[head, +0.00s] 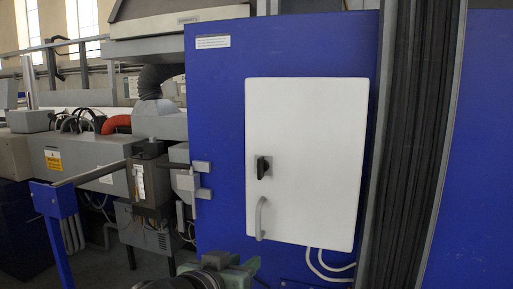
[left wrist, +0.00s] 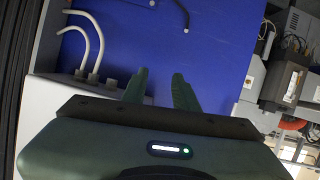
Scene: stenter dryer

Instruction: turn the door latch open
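The door latch (head: 263,167) is a small black knob on the left side of a white cabinet door (head: 310,150) in the head view. A grey curved pull handle (head: 260,218) sits below it. My left gripper (head: 238,268) is at the bottom of the head view, below the latch and handle and apart from both. In the left wrist view my left gripper (left wrist: 159,77) has its two dark green fingers apart with nothing between them. The latch is not visible in the wrist view. My right gripper is in neither view.
The white cabinet is on a blue panel (head: 215,120). White cables (head: 328,268) leave the cabinet's underside and also show in the wrist view (left wrist: 94,45). Grey machinery (head: 100,160) and a blue post (head: 58,235) stand at left. A dark pleated column (head: 415,130) stands at right.

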